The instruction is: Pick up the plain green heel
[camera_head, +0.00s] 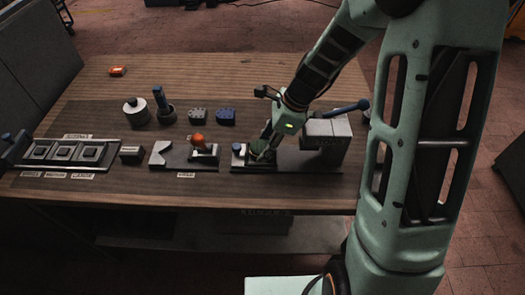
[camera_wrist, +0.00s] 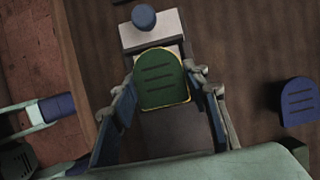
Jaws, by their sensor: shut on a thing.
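A green heel (camera_wrist: 162,78) shows in the wrist view, rounded at one end, with three dark lines across its face and a thin yellowish edge. My gripper (camera_wrist: 165,90) has one finger on each side of it and is shut on it. In the head view my gripper (camera_head: 262,152) is low over the right-hand fixture, beside its blue knob (camera_head: 238,148). The knob also shows in the wrist view (camera_wrist: 144,17). The heel is mostly hidden by the fingers in the head view. I cannot tell whether it still touches the fixture.
A blue heel (camera_head: 226,116) and a grey heel (camera_head: 198,115) lie behind on the wooden table (camera_head: 280,196). A press block with a blue-ended lever (camera_head: 345,108) stands close right. A fixture with an orange knob (camera_head: 197,139) stands left, and a tray of squares (camera_head: 28,152) farther left.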

